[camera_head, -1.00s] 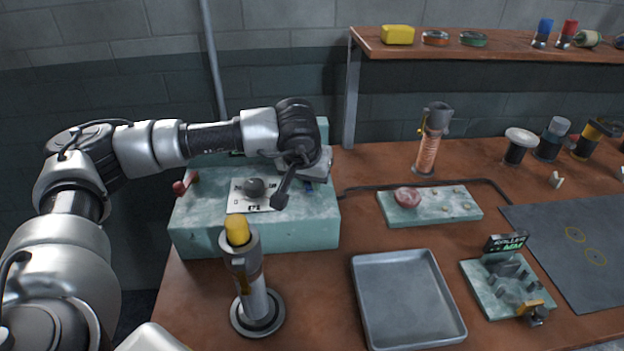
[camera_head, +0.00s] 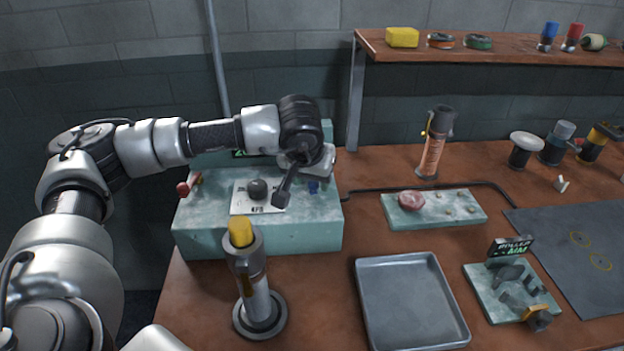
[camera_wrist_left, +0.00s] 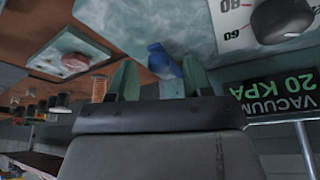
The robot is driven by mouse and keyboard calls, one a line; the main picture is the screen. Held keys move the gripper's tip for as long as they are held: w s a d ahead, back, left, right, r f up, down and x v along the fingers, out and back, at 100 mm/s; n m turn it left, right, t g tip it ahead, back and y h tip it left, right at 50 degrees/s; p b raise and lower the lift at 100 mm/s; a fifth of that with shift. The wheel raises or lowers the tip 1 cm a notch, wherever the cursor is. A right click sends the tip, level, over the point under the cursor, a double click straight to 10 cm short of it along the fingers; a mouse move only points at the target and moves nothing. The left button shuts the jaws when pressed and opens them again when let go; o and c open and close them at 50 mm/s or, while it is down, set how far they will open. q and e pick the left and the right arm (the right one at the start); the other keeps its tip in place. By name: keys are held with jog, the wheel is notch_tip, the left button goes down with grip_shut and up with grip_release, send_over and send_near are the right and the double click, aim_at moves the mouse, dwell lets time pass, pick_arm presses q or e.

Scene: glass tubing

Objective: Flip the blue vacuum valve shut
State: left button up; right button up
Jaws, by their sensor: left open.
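The blue vacuum valve (camera_head: 313,187) is a small blue handle at the right of the teal console (camera_head: 290,236), partly hidden behind my left gripper in the head view. In the left wrist view the blue handle (camera_wrist_left: 163,62) shows ahead of and between the two greenish fingers. My left gripper (camera_wrist_left: 160,82) is open, with nothing held between its fingers. In the head view my left gripper (camera_head: 302,178) hangs over the console's right part, close to the valve. I cannot tell whether a finger touches it. My right gripper does not show.
A dark knob (camera_head: 257,189) on a white dial plate sits left of the valve. A sign reading vacuum 20 KPA (camera_wrist_left: 275,95) stands behind. A yellow-topped cylinder (camera_head: 251,285) stands in front of the console. A grey tray (camera_head: 362,310) lies to the right.

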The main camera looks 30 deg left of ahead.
pick_arm(q)
jog(key=a+v, duration=0.1)
jog(key=v, duration=0.8)
jog(key=shift+s+d+r+b, duration=0.2)
jog(key=shift+d+r+b, duration=0.2)
jog(key=shift+d, duration=0.1)
